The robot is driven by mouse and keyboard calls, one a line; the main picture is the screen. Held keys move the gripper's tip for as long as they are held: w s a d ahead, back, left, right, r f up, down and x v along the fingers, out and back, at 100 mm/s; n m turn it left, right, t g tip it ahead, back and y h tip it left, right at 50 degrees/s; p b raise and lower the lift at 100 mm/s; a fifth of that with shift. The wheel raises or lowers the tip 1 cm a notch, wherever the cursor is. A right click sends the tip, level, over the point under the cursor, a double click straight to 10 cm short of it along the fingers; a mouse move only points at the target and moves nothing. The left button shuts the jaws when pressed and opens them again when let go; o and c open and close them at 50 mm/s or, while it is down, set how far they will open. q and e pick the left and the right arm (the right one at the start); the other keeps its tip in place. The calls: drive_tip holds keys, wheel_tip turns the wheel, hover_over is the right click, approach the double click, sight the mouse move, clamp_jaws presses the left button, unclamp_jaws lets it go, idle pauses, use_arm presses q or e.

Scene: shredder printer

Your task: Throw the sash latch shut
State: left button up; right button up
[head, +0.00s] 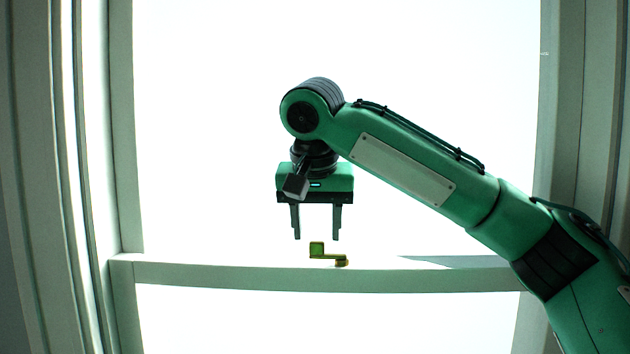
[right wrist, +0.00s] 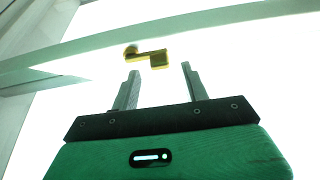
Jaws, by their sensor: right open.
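The sash latch is a small yellow-brass piece (head: 328,256) on the window's middle rail (head: 230,273), near the centre of the head view. It has a raised block at its left and a low arm running right to a small knob. My right gripper (head: 317,236) points down just above the latch, its two fingers apart and empty. In the right wrist view the latch (right wrist: 150,57) shows beyond and between the open fingertips (right wrist: 160,69), not touching them. My left gripper is not in view.
Pale window frame posts stand at the left (head: 122,130) and right (head: 553,110). The panes behind are bright white. The rail is clear on both sides of the latch. My right arm covers the rail's right end.

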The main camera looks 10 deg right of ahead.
drive_tip(key=b+v, duration=0.2)
drive_tip(key=v, duration=0.9)
drive_tip(key=shift+s, duration=0.2)
